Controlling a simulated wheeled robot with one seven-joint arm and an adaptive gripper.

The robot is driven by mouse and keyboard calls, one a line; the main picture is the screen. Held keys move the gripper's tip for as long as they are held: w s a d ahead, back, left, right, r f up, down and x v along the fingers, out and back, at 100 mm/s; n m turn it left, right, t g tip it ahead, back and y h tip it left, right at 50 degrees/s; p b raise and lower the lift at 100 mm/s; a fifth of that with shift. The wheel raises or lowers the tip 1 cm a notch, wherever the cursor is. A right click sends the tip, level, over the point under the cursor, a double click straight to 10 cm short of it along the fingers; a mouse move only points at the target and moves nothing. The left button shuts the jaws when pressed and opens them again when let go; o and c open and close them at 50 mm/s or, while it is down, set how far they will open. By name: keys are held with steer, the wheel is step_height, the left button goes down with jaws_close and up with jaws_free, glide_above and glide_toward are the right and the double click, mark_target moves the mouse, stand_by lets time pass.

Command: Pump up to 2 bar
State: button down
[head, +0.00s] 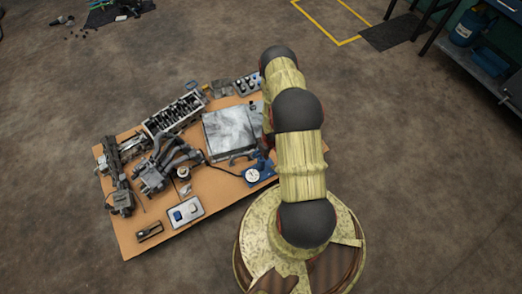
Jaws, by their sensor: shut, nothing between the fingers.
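A round white-faced gauge (252,175) sits near the right front edge of a brown board (215,190). A blue device (264,166), which looks like a pump, is right beside the gauge. A thin dark line, perhaps a hose, runs left from the gauge across the board. The gauge reading is too small to tell. My yellow and black arm rises just right of the gauge and covers the board's right edge. My gripper is not visible; the arm seems to hide it.
A grey metal box (229,131) stands behind the gauge. A cylinder head (174,114), dark manifold parts (167,165) and a small tray (186,213) with blue and white items lie further left. A shelf (480,65) stands far right. Bare floor surrounds the board.

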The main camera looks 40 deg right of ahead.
steer(key=shift+r, duration=0.1)
step_height(320, 180, up, 12)
steer(key=s, duration=0.1)
stand_by(0.4)
steer(key=shift+s, duration=0.1)
stand_by(0.4)
steer(key=c, duration=2.6)
jaws_free()
